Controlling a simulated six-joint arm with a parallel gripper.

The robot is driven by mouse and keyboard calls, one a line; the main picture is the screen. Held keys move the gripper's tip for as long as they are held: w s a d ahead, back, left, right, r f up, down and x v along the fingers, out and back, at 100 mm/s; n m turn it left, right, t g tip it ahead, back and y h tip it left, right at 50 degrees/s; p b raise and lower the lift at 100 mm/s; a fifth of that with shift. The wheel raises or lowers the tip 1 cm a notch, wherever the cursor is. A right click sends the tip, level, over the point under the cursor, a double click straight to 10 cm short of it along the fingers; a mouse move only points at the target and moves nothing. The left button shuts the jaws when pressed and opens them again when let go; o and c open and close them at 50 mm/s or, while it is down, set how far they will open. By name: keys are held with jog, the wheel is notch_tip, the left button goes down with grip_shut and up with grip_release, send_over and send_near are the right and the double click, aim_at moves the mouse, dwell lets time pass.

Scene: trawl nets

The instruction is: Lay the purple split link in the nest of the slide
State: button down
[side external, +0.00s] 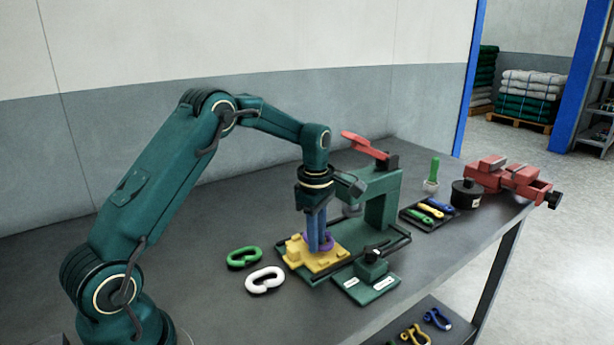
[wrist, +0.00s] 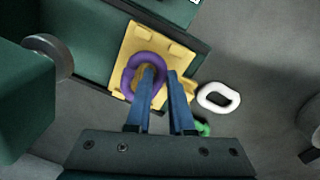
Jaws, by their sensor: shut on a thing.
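The purple split link (side external: 329,241) is at the fingertips of my gripper (side external: 320,246), over the yellow slide (side external: 298,256). In the wrist view, the purple link (wrist: 131,76) shows as a ring, with one finger of my gripper (wrist: 160,73) across its opening and the other at its right side. The gripper is shut on the ring's right side. The yellow slide (wrist: 180,60) lies under the link, with raised blocks at its edges. The link and fingers hide its middle, so I cannot tell whether the link touches the nest.
A green link (side external: 244,257) and a white link (side external: 265,279) lie left of the slide. A green press (side external: 383,205) with a red lever (side external: 364,145) stands behind it. A green box on a plate (side external: 371,266) is at front right. A tool tray (side external: 417,222) lies farther right.

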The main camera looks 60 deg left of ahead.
jog(key=shift+f, duration=0.3)
jog(key=shift+f, duration=0.25)
jog(key=c, duration=0.8)
grip_release()
jog(key=shift+r, duration=0.1)
jog(key=s+d+r+m+t, duration=0.1)
jog(key=s+d+r+m, duration=0.1)
jog(key=r, duration=0.6)
jog(key=s+d+r+m, duration=0.1)
jog(key=d+r+m, duration=0.1)
jog(key=r, duration=0.6)
jog(key=s+d+f+m+t, duration=0.1)
jog(key=s+d+m, duration=0.1)
jog(key=s+m, duration=0.3)
jog(key=s+d+f+m+t, duration=0.1)
jog(key=s+d+m, duration=0.2)
jog(key=s+m, duration=0.3)
jog(key=s+d+f+m+t, duration=0.1)
jog(key=s+d+m+t, duration=0.1)
jog(key=s+m, duration=0.4)
jog(key=shift+d+f+m, duration=0.15)
jog(key=shift+d+m, duration=0.45)
jog(key=shift+d, duration=0.05)
